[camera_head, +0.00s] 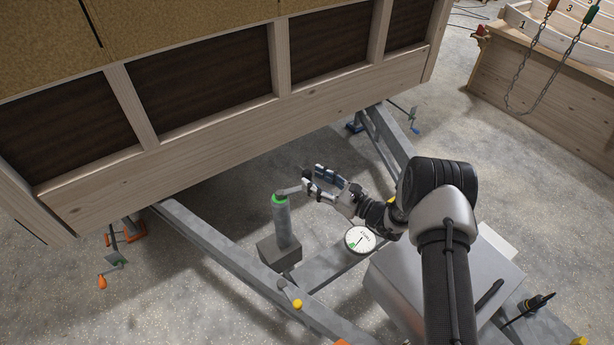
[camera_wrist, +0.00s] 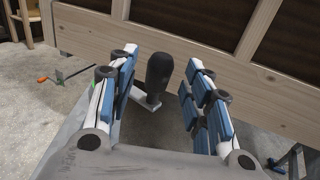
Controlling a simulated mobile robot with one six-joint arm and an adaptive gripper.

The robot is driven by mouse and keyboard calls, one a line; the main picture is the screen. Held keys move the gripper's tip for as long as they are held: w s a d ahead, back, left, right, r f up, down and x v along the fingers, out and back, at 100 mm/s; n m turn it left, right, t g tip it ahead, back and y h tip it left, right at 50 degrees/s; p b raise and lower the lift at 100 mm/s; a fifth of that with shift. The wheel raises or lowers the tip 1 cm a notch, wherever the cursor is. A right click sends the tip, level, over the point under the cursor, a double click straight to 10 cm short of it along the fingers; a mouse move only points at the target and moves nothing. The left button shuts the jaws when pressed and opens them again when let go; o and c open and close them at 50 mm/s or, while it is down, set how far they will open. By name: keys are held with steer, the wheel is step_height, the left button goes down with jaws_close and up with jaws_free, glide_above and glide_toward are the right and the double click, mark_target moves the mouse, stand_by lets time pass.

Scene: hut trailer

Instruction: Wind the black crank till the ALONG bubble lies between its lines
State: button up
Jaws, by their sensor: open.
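The black crank handle (camera_wrist: 160,72) stands upright between the two fingers of my gripper (camera_wrist: 162,62) in the wrist view. The fingers are apart, with a gap on each side of the handle. The crank arm (camera_head: 291,190) shows there, but the handle is mostly hidden by the fingers. I cannot make out the ALONG bubble or its lines.
A white round dial (camera_head: 360,240) with a green patch sits on the grey trailer frame (camera_head: 225,258). The wooden hut wall (camera_head: 200,140) rises close behind the post. Jacks with an orange handle (camera_head: 102,282) and a blue handle (camera_head: 415,130) stand at left and right.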

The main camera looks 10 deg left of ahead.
mark_target(311, 178)
steer(key=shift+x, duration=1.85)
steer(key=shift+c, duration=0.4)
jaws_close()
